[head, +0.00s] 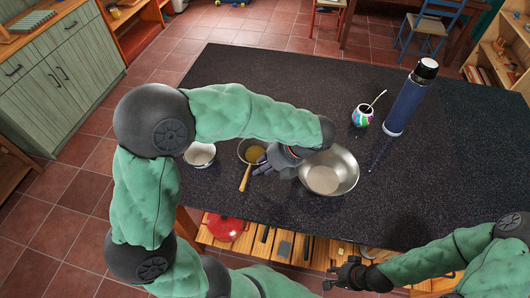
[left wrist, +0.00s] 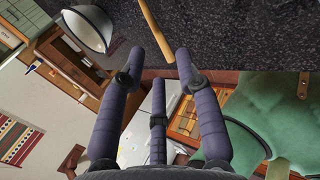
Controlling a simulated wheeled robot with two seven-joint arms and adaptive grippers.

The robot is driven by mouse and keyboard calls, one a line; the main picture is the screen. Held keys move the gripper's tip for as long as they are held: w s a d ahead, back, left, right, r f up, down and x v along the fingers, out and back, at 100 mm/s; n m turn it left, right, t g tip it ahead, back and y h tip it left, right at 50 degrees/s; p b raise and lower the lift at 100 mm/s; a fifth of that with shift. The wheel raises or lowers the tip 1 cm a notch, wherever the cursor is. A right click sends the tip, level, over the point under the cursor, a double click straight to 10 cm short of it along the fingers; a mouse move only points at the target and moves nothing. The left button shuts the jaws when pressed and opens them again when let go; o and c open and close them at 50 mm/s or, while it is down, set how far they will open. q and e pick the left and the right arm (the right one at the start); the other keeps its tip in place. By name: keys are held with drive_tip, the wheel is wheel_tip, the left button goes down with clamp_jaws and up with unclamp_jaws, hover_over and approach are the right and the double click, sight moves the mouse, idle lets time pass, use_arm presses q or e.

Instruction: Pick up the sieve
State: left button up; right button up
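The sieve (head: 246,178) has a round head and a light wooden handle that points toward the counter's front edge. It lies on the dark counter, its head partly hidden by my left arm in the head view. My left gripper (head: 259,167) is just right of the handle, its purple fingers apart and empty. In the left wrist view the handle (left wrist: 154,30) shows beyond the spread fingertips (left wrist: 158,62), not clasped. The sieve's head is outside that view. My right gripper (head: 342,274) is low at the counter's front side, away from the sieve, and looks open and empty.
A large metal bowl (head: 341,163) stands right of my left gripper. A small bowl (head: 200,158) stands on the left, also in the left wrist view (left wrist: 88,30). A colourful cup (head: 362,116) and blue flask (head: 407,103) stand at back right. The far counter is clear.

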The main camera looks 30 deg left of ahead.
sight(246, 174)
use_arm(q)
drive_tip(key=b+x, duration=0.1)
drive_tip(key=x, duration=0.4)
drive_tip(key=shift+s+a+b, duration=0.15)
drive_tip(key=shift+a+b, duration=0.2)
drive_tip(key=x, duration=0.1)
drive_tip(key=b+x, duration=0.1)
drive_tip(key=x, duration=0.1)
drive_tip(key=b+x, duration=0.1)
drive_tip(key=x, duration=0.1)
drive_tip(key=shift+w+a, duration=0.2)
drive_tip(key=shift+w, duration=0.05)
clamp_jaws()
